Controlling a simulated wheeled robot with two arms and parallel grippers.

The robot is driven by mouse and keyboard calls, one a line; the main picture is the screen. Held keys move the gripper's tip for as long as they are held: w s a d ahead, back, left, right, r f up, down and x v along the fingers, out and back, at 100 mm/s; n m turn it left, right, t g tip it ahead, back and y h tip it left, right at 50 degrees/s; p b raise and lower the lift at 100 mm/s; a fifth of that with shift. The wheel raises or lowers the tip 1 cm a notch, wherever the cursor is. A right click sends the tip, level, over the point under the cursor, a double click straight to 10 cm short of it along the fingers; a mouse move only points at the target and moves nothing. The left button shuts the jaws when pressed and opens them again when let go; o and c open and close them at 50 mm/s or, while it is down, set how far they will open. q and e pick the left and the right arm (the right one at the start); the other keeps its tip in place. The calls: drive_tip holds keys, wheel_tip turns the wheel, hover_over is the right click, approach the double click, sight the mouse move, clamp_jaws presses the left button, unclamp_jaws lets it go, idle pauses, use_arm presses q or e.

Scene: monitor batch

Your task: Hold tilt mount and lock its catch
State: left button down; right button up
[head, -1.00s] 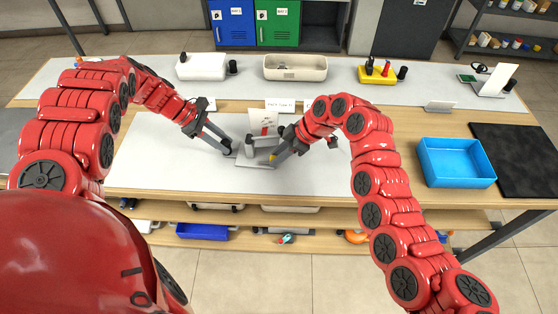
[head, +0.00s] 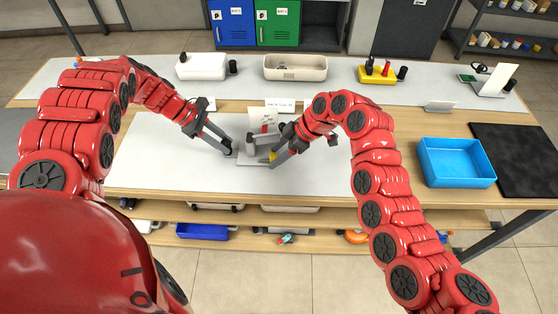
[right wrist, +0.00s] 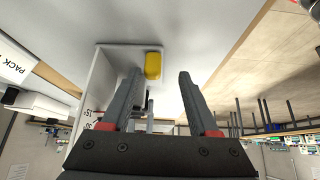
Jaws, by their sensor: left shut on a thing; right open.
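The grey tilt mount (head: 251,158) stands on the white mat in the middle of the bench, with an upright white scale card (head: 262,119) at its back. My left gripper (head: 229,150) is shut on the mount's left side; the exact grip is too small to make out. The yellow catch (head: 273,155) is at the mount's right side, partly hidden by my right gripper (head: 271,162). In the right wrist view the yellow catch (right wrist: 153,65) lies just beyond and between the fingertips of my open right gripper (right wrist: 159,73). No contact with it is visible.
A white mat (head: 150,160) lies around the mount, with free room on it. A blue tray (head: 455,163) and a black mat (head: 515,160) lie to the right.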

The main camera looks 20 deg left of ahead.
drive_tip(key=v, duration=1.1)
use_arm(q)
drive_tip(key=shift+c, duration=2.3)
unclamp_jaws()
drive_tip(key=shift+a, duration=0.1)
